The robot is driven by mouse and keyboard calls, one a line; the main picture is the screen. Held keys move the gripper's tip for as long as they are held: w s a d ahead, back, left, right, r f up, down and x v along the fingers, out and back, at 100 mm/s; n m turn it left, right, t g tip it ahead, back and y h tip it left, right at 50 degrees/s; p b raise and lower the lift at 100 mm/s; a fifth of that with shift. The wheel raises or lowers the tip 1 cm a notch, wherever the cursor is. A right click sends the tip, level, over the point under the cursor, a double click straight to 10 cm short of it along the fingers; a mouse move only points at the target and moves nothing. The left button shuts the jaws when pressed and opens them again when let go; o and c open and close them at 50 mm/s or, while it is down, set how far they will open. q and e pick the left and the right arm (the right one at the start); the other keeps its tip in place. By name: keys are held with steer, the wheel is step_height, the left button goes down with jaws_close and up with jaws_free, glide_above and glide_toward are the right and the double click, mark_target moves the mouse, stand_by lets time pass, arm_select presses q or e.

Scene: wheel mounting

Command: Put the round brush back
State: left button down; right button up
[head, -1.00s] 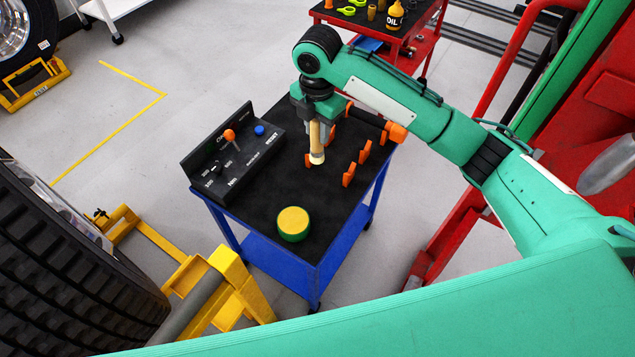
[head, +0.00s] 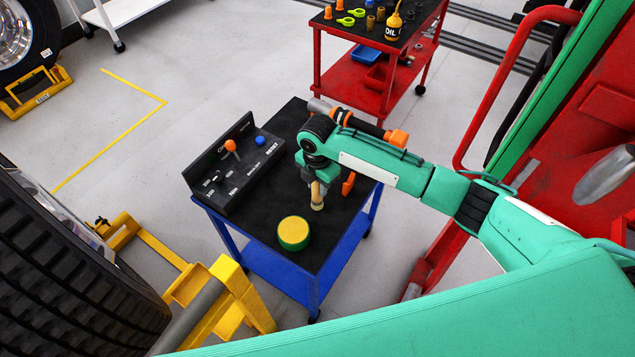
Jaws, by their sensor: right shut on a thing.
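The round brush (head: 317,196), with a pale wooden-coloured body, hangs upright from my right gripper (head: 316,178), which is shut on it. The brush is over the black top of the blue cart (head: 262,222), behind and right of a round green pot with a yellow top (head: 293,233). I cannot tell whether its lower end touches the cart top. My right wrist hides part of the orange holders; one orange holder (head: 348,184) shows to the right of the brush. My left gripper is not in view.
A black control panel with an orange-knobbed lever (head: 231,147) stands along the cart's left side. A power tool with an orange end (head: 396,138) lies at the back. A large tyre (head: 70,270) and yellow stand (head: 235,290) are at left front. A red cart (head: 372,85) is behind.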

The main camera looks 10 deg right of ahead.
steer(key=o, duration=1)
steer(key=shift+f, duration=0.1)
step_height(320, 180, up, 12)
steer(key=shift+r+b, duration=0.15)
steer(key=shift+b, duration=0.4)
